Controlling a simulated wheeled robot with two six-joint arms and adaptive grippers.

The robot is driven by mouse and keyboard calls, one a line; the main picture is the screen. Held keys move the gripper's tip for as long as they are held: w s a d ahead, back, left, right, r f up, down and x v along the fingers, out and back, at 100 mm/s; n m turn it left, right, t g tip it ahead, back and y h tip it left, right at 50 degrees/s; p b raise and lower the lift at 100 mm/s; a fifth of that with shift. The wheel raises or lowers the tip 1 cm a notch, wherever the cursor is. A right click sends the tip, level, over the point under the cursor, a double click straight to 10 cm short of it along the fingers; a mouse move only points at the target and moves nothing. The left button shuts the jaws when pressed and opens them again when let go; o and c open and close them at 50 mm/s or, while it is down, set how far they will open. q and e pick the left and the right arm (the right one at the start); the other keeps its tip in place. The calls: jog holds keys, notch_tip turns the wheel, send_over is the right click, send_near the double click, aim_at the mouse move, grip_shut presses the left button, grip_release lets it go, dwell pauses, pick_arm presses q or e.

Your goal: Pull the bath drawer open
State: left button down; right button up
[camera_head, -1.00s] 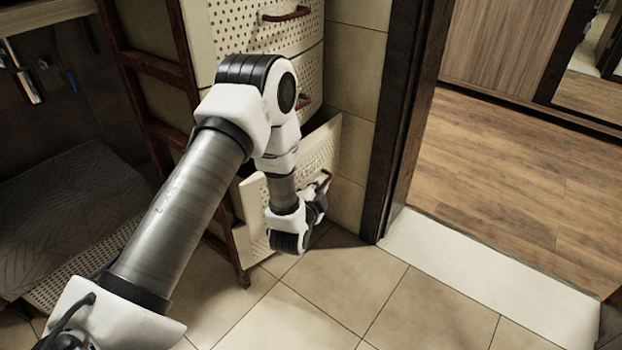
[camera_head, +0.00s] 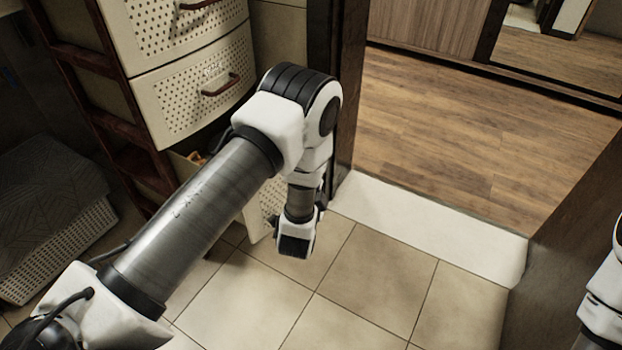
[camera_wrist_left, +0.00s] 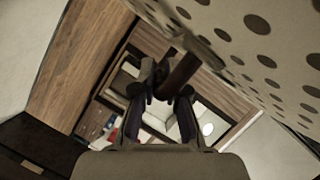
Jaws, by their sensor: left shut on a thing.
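The bath drawer (camera_head: 262,213) is the lowest in the tall cream cabinet. It has a perforated front and stands pulled out, mostly hidden behind my left arm; part of its open inside shows. In the left wrist view its holed front (camera_wrist_left: 225,22) fills the upper right, with the dark bar handle (camera_wrist_left: 181,74) crossing between my fingers. My left gripper (camera_wrist_left: 160,90) is shut on that handle. In the head view the left gripper (camera_head: 314,216) is low beside the drawer front, its fingers mostly hidden. My right gripper is out of view.
Two upper drawers (camera_head: 190,98) of the cabinet are shut. A dark door frame (camera_head: 350,100) stands right of it, with a white threshold (camera_head: 420,225) and wood floor (camera_head: 480,130) beyond. A woven basket (camera_head: 60,255) is at left. The tiled floor (camera_head: 370,270) in front is clear.

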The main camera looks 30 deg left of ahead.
pick_arm(q)
jog(key=c, duration=1.2)
grip_release()
jog(key=v, duration=1.2)
jog(key=shift+s+f, duration=0.1)
